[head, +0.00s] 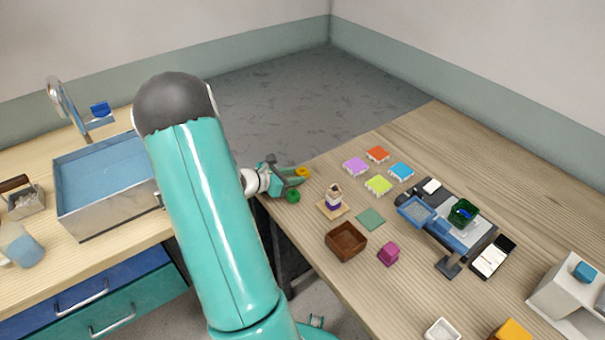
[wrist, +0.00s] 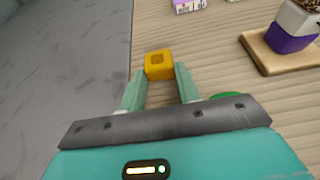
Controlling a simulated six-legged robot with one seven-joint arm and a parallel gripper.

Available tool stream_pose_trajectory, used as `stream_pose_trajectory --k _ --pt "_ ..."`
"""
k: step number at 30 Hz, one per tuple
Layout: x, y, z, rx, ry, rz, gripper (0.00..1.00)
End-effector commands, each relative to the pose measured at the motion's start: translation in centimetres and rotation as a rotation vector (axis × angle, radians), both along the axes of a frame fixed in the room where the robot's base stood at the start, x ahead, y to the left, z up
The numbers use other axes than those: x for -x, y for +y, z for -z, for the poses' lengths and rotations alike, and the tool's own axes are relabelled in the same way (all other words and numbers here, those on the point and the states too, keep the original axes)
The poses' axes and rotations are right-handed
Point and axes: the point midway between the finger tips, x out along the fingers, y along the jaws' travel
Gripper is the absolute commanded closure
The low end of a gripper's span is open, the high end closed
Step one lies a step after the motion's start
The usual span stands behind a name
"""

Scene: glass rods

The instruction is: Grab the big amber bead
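The big amber bead (wrist: 159,65) is a yellow-orange block with a darker square on its face. In the wrist view it shows at the fingertips, over the wooden table close to its left edge. In the head view the bead (head: 302,171) is small, at the end of my gripper. My gripper (wrist: 160,75) has its two pale green fingers apart, one on each side of the bead's near part. I see no clear grip on it. In the head view my gripper (head: 300,177) reaches over the table's left edge.
A green round piece (head: 293,196) lies just beside my gripper. A wooden coaster (head: 326,211) with a purple-and-white cup stands to the right. Coloured square blocks, a brown box (head: 346,242) and a magenta block (head: 388,254) lie farther along the table. Floor drops away left of the edge.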

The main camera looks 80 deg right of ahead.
Motion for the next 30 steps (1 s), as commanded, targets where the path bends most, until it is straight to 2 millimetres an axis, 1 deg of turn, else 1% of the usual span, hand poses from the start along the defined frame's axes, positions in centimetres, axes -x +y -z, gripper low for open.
stream_pose_trajectory --k 1,2,11,16,20,21,23,30 --pt "0.0 0.0 0.0 0.000 0.000 0.000 0.86" --pt "0.0 0.0 0.0 0.000 0.000 0.000 0.90" --pt "0.0 0.0 -0.1 0.000 0.000 0.000 0.90" --pt "0.0 0.0 -1.1 0.003 -0.001 0.001 0.90" --pt "-0.1 0.0 -3.0 0.004 -0.003 0.000 0.90" --pt "-0.1 0.3 -3.7 0.004 -0.003 -0.001 0.90" --pt "0.0 1.3 -4.7 0.003 -0.004 -0.001 0.90" --pt "0.4 5.3 -9.5 0.002 -0.006 -0.003 0.90"
